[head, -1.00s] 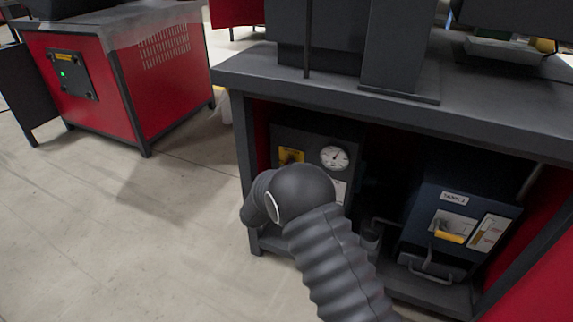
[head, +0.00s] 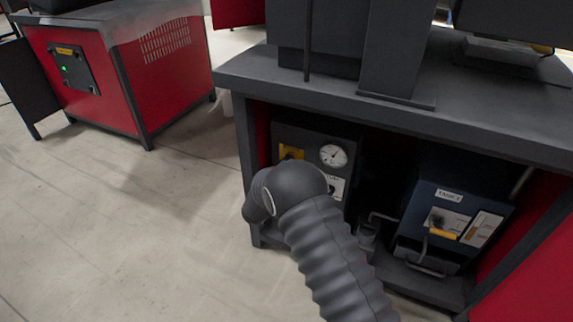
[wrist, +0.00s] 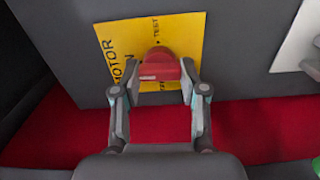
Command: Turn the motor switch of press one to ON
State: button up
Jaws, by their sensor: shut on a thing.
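The motor switch of the press is a red knob (wrist: 157,66) on a yellow plate (wrist: 182,32) in the wrist view. The plate is printed with MOTOR and TEST, and a word ending in N shows left of the knob. The lettering below the knob is partly covered. My gripper (wrist: 159,72) is shut on the red knob, one finger on each side. I cannot tell which mark the knob points to. In the head view the yellow plate (head: 291,152) shows above my arm, on a dark control box (head: 311,136); the gripper and knob are hidden behind my arm.
The box sits under a dark bench top (head: 460,120), beside its front leg (head: 246,150). A round gauge (head: 333,155) is right of the plate. A blue box (head: 418,200) stands further right on the lower shelf. Open floor (head: 110,220) lies left.

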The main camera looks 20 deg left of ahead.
jog(key=shift+n, duration=0.4)
jog(key=o, duration=1.1)
jog(key=shift+o, duration=0.2)
jog(key=s, duration=1.2)
jog(key=shift+a, duration=0.45)
